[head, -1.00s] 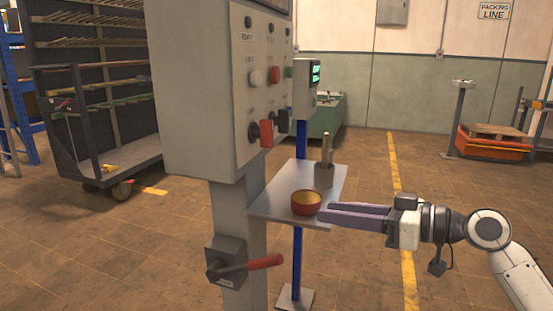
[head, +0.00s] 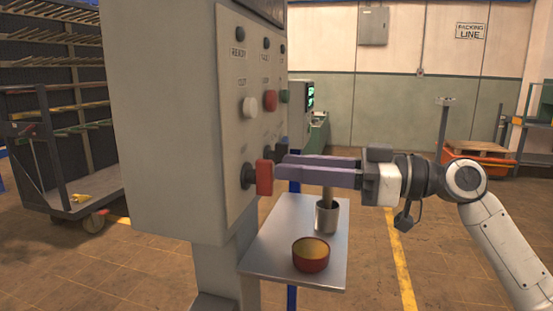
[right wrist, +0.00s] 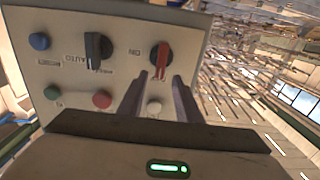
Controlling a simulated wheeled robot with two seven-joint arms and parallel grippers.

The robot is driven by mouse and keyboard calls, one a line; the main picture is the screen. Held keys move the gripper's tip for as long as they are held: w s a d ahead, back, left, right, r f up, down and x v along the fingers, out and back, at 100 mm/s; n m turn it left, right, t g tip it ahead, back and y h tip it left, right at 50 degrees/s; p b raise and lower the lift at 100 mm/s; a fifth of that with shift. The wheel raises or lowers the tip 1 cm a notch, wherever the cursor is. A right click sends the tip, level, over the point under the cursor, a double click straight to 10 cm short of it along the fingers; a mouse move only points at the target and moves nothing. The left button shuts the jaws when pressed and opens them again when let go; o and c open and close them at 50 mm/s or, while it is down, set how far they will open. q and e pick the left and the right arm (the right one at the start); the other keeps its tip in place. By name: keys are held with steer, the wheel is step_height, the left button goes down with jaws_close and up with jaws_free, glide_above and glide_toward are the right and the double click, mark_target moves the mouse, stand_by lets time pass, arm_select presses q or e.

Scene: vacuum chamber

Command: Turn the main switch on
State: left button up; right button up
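The red rotary switch (head: 264,177) sits low on the front panel of the grey control cabinet. It also shows in the right wrist view (right wrist: 161,60), where the picture is upside down and an ON label stands beside it. Its red handle looks upright in the head view. My right gripper (head: 279,166) points left at the panel, its fingertips close to the red switch. In the right wrist view the two fingers are apart with nothing between them, and the handle lies just beyond the tips. Contact cannot be told. My left gripper is not in view.
A black AUTO selector (right wrist: 97,48) is beside the red switch. White (head: 249,107) and red (head: 270,100) buttons are above it. Below my gripper, a metal shelf (head: 262,250) holds a red bowl (head: 311,256) and a metal cup (head: 326,217) with a stick-like object.

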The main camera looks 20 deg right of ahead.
mark_target(259, 177)
steer(key=x, duration=0.2)
steer(key=shift+w+a+r, duration=0.1)
steer(key=shift+w+a, duration=0.05)
steer(key=shift+a, duration=0.05)
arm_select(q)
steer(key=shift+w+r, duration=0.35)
arm_select(e)
steer(key=shift+w+a, duration=0.35)
steer(key=shift+a, duration=0.1)
jaws_close()
arm_select(q)
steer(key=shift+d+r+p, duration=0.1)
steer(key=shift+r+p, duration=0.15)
steer(key=shift+p, duration=0.1)
